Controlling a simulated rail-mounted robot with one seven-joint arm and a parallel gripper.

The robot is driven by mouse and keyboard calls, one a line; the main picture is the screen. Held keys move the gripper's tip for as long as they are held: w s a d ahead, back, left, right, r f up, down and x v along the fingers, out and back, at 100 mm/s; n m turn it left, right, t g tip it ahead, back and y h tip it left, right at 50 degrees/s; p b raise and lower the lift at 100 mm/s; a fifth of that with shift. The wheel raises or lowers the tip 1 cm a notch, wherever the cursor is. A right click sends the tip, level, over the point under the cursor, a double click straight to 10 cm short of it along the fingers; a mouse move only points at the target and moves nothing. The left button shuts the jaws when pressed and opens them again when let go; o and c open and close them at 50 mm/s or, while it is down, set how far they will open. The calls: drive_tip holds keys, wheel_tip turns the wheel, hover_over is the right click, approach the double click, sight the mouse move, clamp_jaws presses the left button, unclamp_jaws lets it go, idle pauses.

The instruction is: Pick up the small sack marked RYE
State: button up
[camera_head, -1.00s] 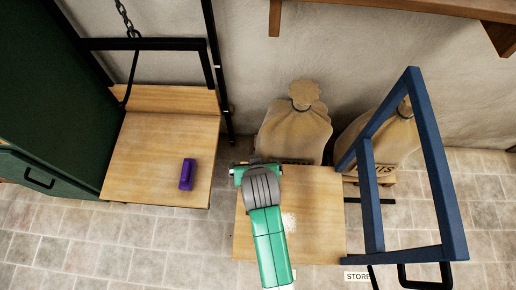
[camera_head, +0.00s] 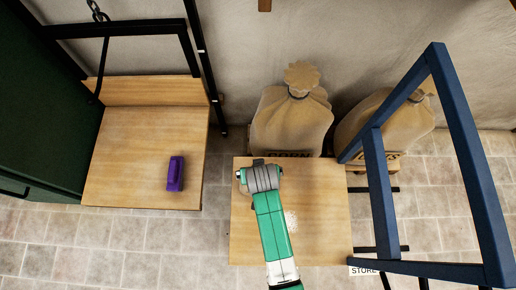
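My gripper (camera_head: 258,182) is over the back left part of a wooden board (camera_head: 320,210), with its fingers mostly hidden beneath the wrist. A small tan patch shows at its left edge, and I cannot tell whether it is a sack. No lettering reading RYE can be made out. Two large tan sacks stand against the wall behind the board: one in the middle (camera_head: 290,120) and one to the right (camera_head: 390,125). I cannot tell whether the gripper is open or holding anything.
A purple block (camera_head: 175,174) lies on a wooden platform (camera_head: 130,150) hung by a chain at left. A blue frame (camera_head: 465,150) stands at right, partly in front of the right sack. A white label reading STORE (camera_head: 364,271) is near the board's front right corner.

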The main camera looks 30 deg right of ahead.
drive_tip(key=shift+w+f, duration=0.15)
drive_tip(key=shift+f, duration=0.1)
drive_tip(key=shift+r, duration=0.1)
drive_tip(key=c, duration=2)
drive_tip(key=shift+o, duration=0.2)
drive_tip(key=shift+r, duration=0.1)
